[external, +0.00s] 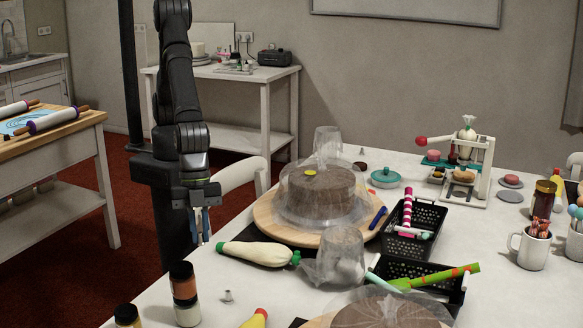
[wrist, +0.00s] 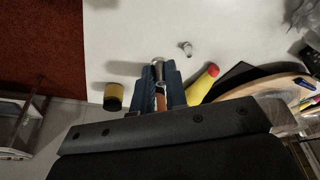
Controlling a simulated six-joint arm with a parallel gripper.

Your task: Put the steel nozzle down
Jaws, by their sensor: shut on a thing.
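My gripper (external: 201,236) has blue fingers that point down, at the left of the white table. In the wrist view my gripper (wrist: 160,82) is shut on a small silver piece, the steel nozzle (wrist: 158,70), held between the fingertips. In the external view the held nozzle is too small to make out clearly. Another small metal nozzle (external: 227,296) stands on the table to the right of the jars; it also shows in the wrist view (wrist: 187,48), apart from my fingers.
A dark-lidded jar (external: 184,287) stands on the table below my gripper in the picture. A yellow jar (wrist: 113,97) is at the left. A cream piping bag (external: 255,253) lies before the covered cake (external: 320,195). Bare white table (wrist: 130,45) surrounds the loose nozzle.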

